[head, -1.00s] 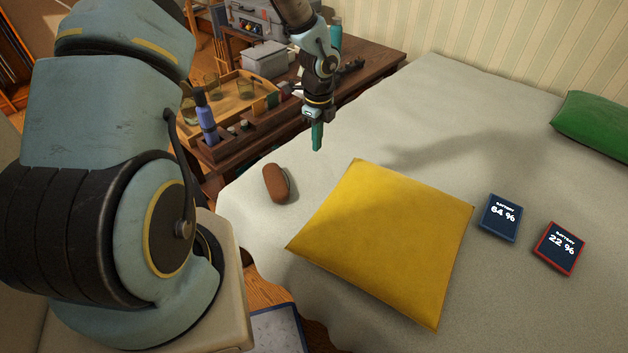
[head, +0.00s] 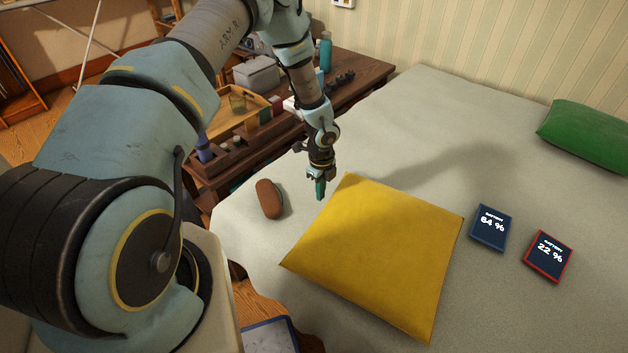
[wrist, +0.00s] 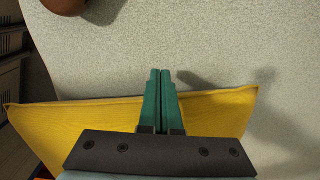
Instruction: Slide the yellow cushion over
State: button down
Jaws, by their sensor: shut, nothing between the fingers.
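The yellow cushion (head: 385,255) lies flat on the bed, near its front edge in the head view. My gripper (head: 320,190) points down just beyond the cushion's upper left corner, with its teal fingers shut and empty. In the wrist view the shut fingers (wrist: 161,85) reach past the cushion's edge, and the cushion (wrist: 60,125) spreads to both sides behind them. I cannot tell whether the fingers touch the cushion or how high they are above the bed.
A brown case (head: 270,199) lies on the bed (head: 430,120) left of my gripper. Two battery displays (head: 491,228) (head: 547,256) lie right of the cushion. A green pillow (head: 590,135) is at the far right. A wooden table (head: 350,85) with a tray stands behind left.

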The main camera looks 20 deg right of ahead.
jog(key=shift+s+d, duration=0.25)
jog(key=shift+s, duration=0.2)
jog(key=shift+s+d+f, duration=0.1)
jog(key=shift+s+d, duration=0.1)
jog(key=shift+s, duration=0.1)
jog(key=s+d+b, duration=0.3)
jog(key=s+d, duration=0.3)
jog(key=s, duration=0.6)
jog(key=s+d+b, duration=0.4)
jog(key=s+d, duration=0.3)
jog(key=s, duration=0.5)
jog(key=s+d+b, duration=0.4)
jog(key=s+d, duration=0.3)
jog(key=s, duration=0.5)
jog(key=shift+s+d, duration=0.45)
jog(key=shift+s, duration=0.2)
